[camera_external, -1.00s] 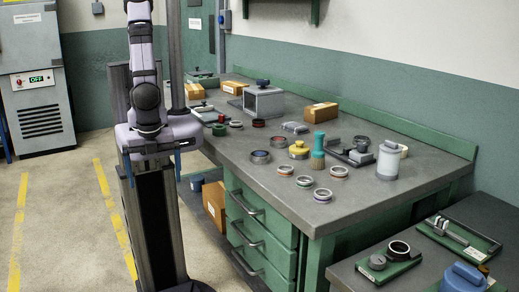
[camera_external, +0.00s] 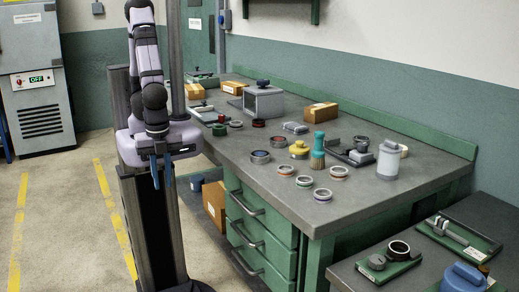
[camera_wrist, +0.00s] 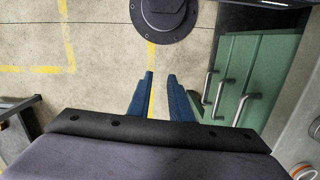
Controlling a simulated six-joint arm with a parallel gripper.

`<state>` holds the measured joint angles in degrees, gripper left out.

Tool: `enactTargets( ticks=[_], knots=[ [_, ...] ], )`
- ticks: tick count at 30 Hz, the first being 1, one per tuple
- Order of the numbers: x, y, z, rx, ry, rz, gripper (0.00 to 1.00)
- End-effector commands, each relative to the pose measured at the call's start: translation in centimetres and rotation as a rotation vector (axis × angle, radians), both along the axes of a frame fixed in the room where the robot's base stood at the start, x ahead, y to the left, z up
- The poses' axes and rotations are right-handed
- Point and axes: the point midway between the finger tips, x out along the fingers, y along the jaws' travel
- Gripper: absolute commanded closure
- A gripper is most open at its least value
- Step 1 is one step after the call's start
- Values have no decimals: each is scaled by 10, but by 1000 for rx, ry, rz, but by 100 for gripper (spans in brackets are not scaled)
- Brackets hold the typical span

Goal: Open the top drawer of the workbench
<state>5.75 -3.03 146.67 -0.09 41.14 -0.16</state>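The green workbench's top drawer (camera_external: 257,216) is shut, flush with the drawers below it. Its grey bar handle (camera_external: 246,203) runs across the front. In the wrist view the nearest, rightmost handle (camera_wrist: 243,108) looks like the top drawer's. My gripper (camera_external: 162,180) hangs left of the drawers in the external view, with blue fingers pointing down. In the wrist view my gripper (camera_wrist: 161,77) is empty, with a narrow gap between its fingertips. It is clear of the handle, which lies to its right.
Two lower drawers (camera_external: 264,241) also look shut. The worktop (camera_external: 225,150) carries rings, jars, a brush and boxes. A cardboard box (camera_external: 214,203) stands in the bench's opening left of the drawers. The floor (camera_external: 90,215) in front is bare, with yellow lines.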

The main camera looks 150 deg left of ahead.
Motion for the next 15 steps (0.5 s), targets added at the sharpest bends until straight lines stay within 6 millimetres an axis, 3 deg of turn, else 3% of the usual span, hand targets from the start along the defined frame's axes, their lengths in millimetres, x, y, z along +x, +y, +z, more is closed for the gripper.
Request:
enactTargets(
  ticks=[1,9,12,15],
  knots=[
    [-10,-5,-40,6,49,-32,81],
    [-25,-19,-161,88,232,-261,81],
    [-23,-6,-203,185,320,-427,81],
    [-9,22,-225,359,409,-552,81]
  ],
)
